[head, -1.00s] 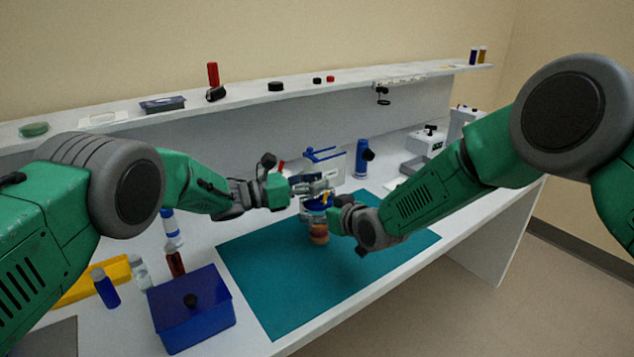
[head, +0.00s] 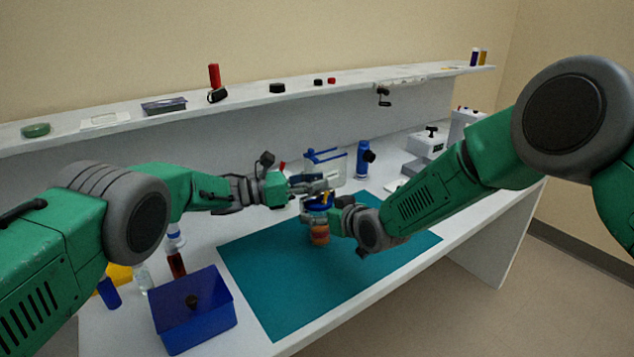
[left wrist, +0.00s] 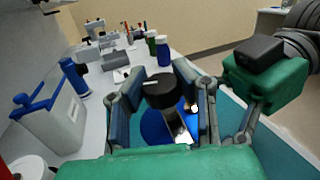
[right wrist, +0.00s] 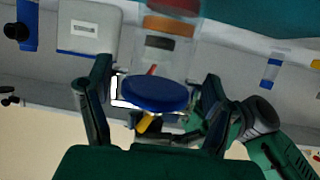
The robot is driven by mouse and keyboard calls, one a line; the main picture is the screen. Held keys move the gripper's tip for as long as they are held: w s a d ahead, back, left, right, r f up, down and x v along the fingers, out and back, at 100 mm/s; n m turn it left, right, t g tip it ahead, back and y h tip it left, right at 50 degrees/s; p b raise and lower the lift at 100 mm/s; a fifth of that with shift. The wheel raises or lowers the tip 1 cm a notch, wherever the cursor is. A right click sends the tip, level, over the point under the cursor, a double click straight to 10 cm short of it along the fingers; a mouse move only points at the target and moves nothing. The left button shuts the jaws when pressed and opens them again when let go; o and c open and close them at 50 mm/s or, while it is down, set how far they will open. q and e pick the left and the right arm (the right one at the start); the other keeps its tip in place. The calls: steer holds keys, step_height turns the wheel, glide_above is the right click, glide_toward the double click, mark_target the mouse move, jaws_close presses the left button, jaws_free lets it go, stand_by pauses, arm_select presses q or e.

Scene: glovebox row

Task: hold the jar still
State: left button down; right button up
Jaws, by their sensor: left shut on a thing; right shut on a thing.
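The jar (head: 319,234) stands upright over the teal mat (head: 290,275); its lower part shows orange and red bands. Its clear body (right wrist: 172,62) and a round blue lid (right wrist: 155,92) show in the right wrist view. My right gripper (head: 320,211) is shut on the jar near its top. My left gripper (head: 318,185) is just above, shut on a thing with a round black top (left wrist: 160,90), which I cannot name. The blue disc (left wrist: 158,126) shows below it. Whether that thing touches the jar is hidden by the fingers.
A blue open box (head: 195,315) stands at the front left, with small bottles (head: 176,263) behind it. A clear container with a blue lid (head: 327,165) and a blue bottle (head: 362,160) stand behind the grippers. The mat's front is clear.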

arm_select(q)
steer(key=shift+w+a, duration=0.15)
steer(key=shift+a, duration=0.15)
steer(key=c, duration=1.2)
jaws_free()
steer(key=shift+d, duration=0.1)
steer(key=shift+s, duration=0.2)
steer(key=v, duration=1.2)
steer(key=shift+w, duration=0.1)
